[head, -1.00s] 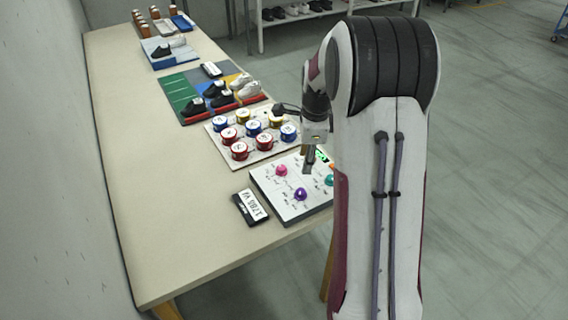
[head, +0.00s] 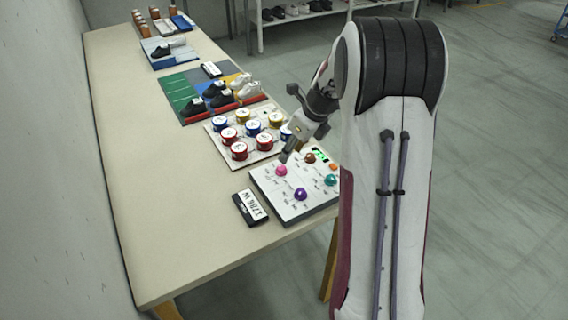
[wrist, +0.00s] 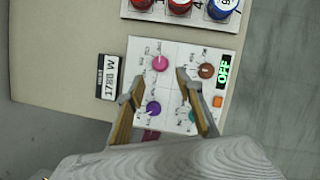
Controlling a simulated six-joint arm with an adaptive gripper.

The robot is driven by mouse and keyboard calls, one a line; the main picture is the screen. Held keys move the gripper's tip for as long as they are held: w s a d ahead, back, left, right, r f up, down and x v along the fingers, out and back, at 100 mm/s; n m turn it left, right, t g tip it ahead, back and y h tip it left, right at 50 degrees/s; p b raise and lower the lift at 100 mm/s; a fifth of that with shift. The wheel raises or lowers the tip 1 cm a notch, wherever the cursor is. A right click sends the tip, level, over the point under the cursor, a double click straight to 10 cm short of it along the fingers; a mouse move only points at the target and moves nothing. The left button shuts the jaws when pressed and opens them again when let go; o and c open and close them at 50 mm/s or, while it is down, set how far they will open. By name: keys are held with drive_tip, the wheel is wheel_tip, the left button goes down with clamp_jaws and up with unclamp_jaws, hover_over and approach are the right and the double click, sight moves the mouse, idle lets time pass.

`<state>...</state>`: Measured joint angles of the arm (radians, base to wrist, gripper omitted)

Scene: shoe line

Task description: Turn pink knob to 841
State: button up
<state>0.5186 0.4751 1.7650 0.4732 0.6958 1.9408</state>
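The pink knob (head: 281,170) sits on the upper left of a white control panel (head: 284,208); it also shows in the wrist view (wrist: 160,63). Brown (wrist: 206,70), purple (wrist: 153,108) and teal (wrist: 191,116) knobs share the panel. A green display (wrist: 223,71) reads OFF, with an orange button (wrist: 217,101) beside it. Small printed marks surround each knob, too small to read. My gripper (wrist: 158,80) is open and empty. In the head view my gripper (head: 284,158) is above the panel, close to the pink knob. Whether it touches the knob cannot be told.
A black label plate (head: 250,207) reading 1788 W lies left of the panel. Behind the panel is a board with several red, blue and gold round pieces (head: 238,150). Shoes on coloured trays (head: 181,98) stand farther back. The table's left side is clear.

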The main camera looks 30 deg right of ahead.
sight(282, 167)
drive_tip(key=shift+f, duration=0.1)
drive_tip(key=shift+x, duration=3.8)
clamp_jaws()
